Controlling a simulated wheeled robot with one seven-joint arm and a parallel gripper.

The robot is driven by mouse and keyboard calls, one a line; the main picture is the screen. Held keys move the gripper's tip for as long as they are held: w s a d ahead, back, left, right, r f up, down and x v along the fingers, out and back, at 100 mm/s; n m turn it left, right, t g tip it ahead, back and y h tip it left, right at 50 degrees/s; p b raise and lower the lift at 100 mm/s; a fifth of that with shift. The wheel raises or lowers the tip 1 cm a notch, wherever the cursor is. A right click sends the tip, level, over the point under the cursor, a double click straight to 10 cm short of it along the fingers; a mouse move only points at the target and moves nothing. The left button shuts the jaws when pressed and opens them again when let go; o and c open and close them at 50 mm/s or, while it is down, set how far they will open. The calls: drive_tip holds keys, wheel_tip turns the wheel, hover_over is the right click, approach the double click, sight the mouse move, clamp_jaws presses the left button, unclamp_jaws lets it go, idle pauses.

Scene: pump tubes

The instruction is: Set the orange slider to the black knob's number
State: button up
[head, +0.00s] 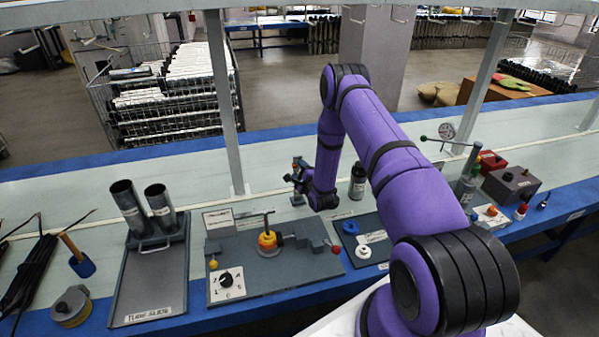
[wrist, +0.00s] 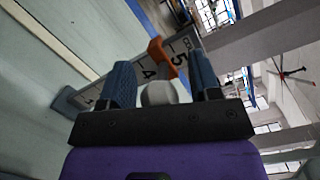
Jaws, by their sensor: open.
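The orange slider (wrist: 160,52) sits on a grey scale bar (wrist: 110,84) in the wrist view, its orange part between the printed 4 and 5. A grey rounded knob (wrist: 158,93), apparently the slider's handle, lies between the two blue fingers of my gripper (wrist: 162,82). The fingers stand open on either side of it, with gaps showing. In the head view my gripper (head: 297,175) is above the far part of the bench, and I cannot make out the slider there. The black knob (head: 228,279) is on a white numbered dial at the front left; its pointed number is too small to read surely.
A grey board (head: 290,266) with an orange-yellow knob (head: 267,241) and stepped blocks lies before my arm. A tube stand (head: 150,276) with two dark tubes is left of it. A dark bottle (head: 357,181) stands right of my gripper. Shelf posts (head: 224,105) rise behind.

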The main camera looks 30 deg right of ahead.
clamp_jaws()
wheel_tip(320, 180, down, 12)
drive_tip(key=shift+r, duration=0.1)
idle(0.5)
unclamp_jaws()
drive_tip(key=shift+r, duration=0.1)
